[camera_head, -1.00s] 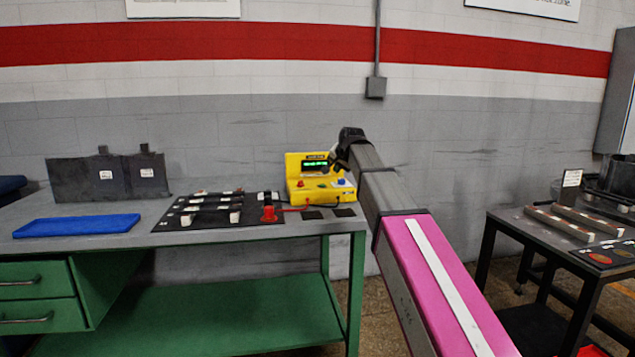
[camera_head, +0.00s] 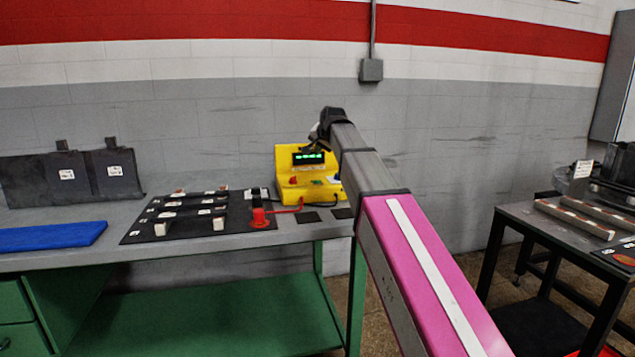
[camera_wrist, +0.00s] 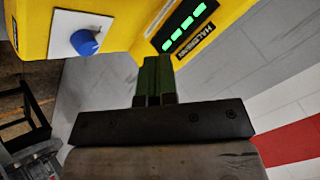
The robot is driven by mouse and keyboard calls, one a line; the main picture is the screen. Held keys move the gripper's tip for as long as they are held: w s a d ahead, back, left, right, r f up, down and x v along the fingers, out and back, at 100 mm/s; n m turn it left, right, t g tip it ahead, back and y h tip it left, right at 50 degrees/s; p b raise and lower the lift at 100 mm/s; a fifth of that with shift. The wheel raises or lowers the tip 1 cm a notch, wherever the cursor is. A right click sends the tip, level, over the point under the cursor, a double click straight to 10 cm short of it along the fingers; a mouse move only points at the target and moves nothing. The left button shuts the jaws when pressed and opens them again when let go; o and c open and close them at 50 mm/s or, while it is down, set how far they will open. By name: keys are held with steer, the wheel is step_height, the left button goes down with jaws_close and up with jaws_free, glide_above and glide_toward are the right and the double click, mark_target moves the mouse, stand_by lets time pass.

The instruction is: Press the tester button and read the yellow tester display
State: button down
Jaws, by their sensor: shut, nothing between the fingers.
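The yellow tester (camera_head: 284,191) stands on the bench against the wall. Its display (camera_head: 308,158) is lit with green characters, too small to read in the head view. The wrist view shows the display (camera_wrist: 190,24) tilted, with several green, dash-like marks. A blue knob (camera_wrist: 85,42) on a white plate is beside it there. A small red part (camera_head: 293,180) shows on the tester's front in the head view; I cannot tell if it is the button. My gripper (camera_head: 317,140) is shut and empty, near the display's top edge. Its fingers (camera_wrist: 154,62) point toward the tester; contact is not visible.
A black mat (camera_head: 150,234) with small blocks and a red clamp-like part (camera_head: 260,217) lies left of the tester; a red cable joins them. A blue mat (camera_head: 50,237) and dark panels (camera_head: 70,180) are farther left. A second table (camera_head: 520,212) stands right.

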mark_target(320, 181)
steer(key=shift+f, duration=4.4)
steer(key=shift+f, duration=0.1)
steer(key=shift+f, duration=0.3)
steer(key=shift+f, duration=0.4)
steer(key=shift+r, duration=0.85)
steer(key=shift+r, duration=2.5)
